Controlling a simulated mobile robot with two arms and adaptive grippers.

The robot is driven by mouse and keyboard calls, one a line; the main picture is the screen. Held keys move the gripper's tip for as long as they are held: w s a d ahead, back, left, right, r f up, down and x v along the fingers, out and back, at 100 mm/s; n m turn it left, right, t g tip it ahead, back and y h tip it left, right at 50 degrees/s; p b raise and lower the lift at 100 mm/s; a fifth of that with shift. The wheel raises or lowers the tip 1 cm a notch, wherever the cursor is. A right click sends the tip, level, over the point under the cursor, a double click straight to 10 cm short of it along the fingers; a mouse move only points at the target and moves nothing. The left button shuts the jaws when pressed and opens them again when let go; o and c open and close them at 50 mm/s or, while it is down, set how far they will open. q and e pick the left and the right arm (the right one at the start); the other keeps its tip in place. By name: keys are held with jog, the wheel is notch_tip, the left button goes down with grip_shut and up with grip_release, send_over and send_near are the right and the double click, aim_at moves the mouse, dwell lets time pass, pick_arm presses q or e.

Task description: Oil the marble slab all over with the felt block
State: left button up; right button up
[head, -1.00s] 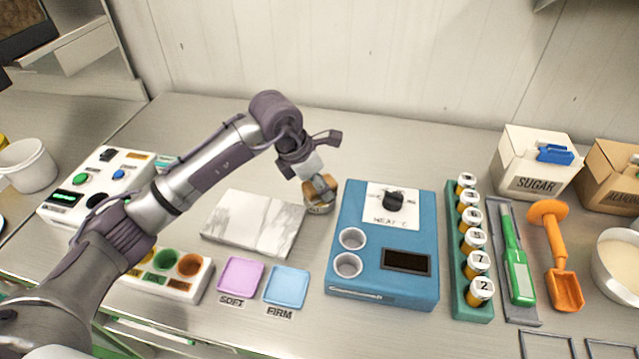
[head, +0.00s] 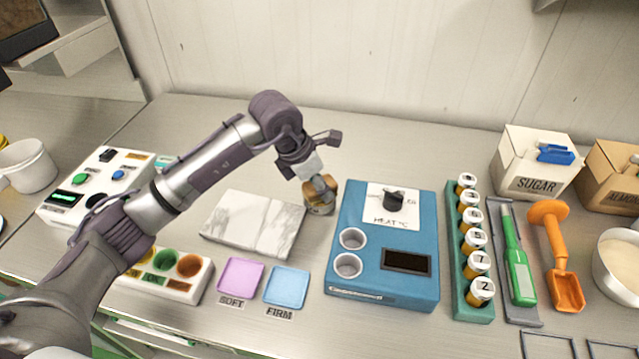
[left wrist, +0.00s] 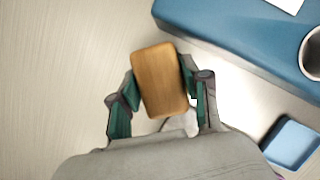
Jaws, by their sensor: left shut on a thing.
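The white, grey-veined marble slab (head: 253,223) lies flat on the steel counter in the middle left of the head view. My left gripper (head: 318,178) is shut on the felt block (head: 322,189), just right of the slab and left of the blue heater unit. The block's wooden back (left wrist: 159,80) fills the space between the fingers in the left wrist view. Its felt underside is hidden. A small, round metallic dish (head: 320,209) shows right under the block. I cannot tell whether they touch. My right gripper is not in view.
The blue heater unit (head: 384,270) stands close to the block's right. Pink (head: 240,277) and blue (head: 287,287) pads lie in front of the slab. The counter behind the slab is clear.

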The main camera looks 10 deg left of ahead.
pick_arm(q)
jog(key=shift+r+p, duration=1.85)
jog(key=shift+r, duration=1.65)
